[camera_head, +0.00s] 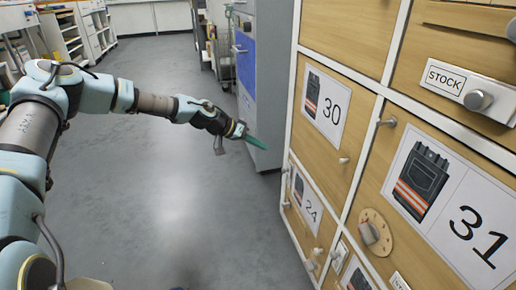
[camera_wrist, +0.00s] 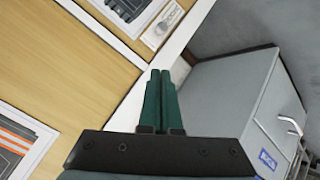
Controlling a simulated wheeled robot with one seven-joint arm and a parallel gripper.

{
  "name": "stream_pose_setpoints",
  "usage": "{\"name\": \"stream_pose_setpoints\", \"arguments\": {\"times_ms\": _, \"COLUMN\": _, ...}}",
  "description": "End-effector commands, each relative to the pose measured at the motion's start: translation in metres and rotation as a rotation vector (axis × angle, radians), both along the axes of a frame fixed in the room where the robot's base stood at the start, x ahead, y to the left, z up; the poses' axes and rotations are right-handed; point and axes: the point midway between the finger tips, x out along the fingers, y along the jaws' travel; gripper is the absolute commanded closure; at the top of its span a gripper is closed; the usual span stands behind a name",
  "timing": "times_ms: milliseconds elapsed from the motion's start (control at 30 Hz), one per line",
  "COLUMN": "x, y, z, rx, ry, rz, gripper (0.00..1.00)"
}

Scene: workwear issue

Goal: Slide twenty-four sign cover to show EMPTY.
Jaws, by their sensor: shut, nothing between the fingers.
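The door numbered 24 (camera_head: 325,233) is low on the wooden locker front, below door 30; its card (camera_head: 306,200) shows dark trousers. The sign cover of twenty-four is not clear to me in the head view. In the wrist view a small pale sign plate with a round knob (camera_wrist: 163,24) sits near the panel's edge; its word is not readable and I cannot tell which door it belongs to. My gripper (camera_head: 263,146) is shut and empty, with its teal fingers (camera_wrist: 160,74) together. It is left of the lockers and appears apart from them.
A STOCK sign with a knob (camera_head: 478,100) is above door 31 (camera_head: 370,190). Door 30 (camera_head: 352,160) and several small handles stick out from the front. A grey cabinet (camera_wrist: 228,95) stands behind the gripper. The grey floor (camera_head: 180,210) at left is open.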

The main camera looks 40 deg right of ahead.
Motion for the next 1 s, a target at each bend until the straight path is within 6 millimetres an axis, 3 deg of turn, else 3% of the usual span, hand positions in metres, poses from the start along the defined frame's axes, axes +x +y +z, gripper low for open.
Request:
{"name": "stream_pose_setpoints", "arguments": {"times_ms": 300, "x": -0.021, "y": -0.048, "z": -0.044, "rx": 0.001, "ry": 0.000, "rz": 0.000, "gripper": 1.00}}
{"name": "stream_pose_setpoints", "arguments": {"times_ms": 600, "x": -0.037, "y": -0.046, "z": -0.072, "rx": 0.000, "ry": -0.001, "rz": 0.001, "gripper": 1.00}}
{"name": "stream_pose_setpoints", "arguments": {"times_ms": 1000, "x": -0.038, "y": -0.046, "z": -0.074, "rx": 0.001, "ry": 0.000, "rz": 0.001, "gripper": 1.00}}
